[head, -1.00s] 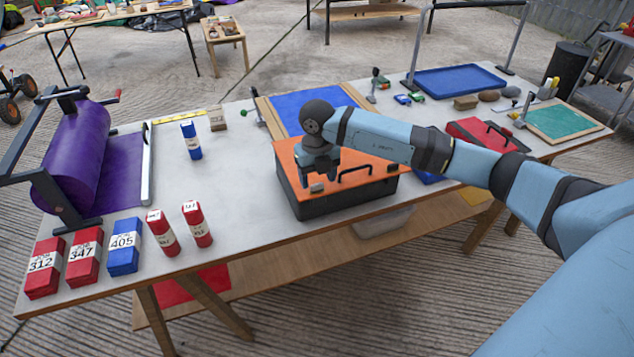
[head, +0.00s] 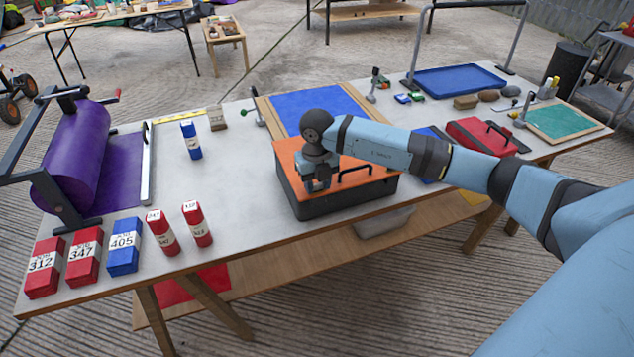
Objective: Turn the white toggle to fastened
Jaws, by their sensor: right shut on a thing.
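A black box with an orange lid (head: 288,150) and a black handle (head: 355,172) stands on the grey-topped table. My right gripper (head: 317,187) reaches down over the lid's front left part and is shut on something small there. The white toggle is not clearly visible; the fingers cover the spot they hold, so its position cannot be told. My left gripper is not in view.
Red and blue numbered blocks (head: 124,247) stand at the table's front left, near a purple roll (head: 75,150). A blue mat (head: 305,105) lies behind the box. A red case (head: 478,137) stands to the right. Bare tabletop (head: 235,200) lies left of the box.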

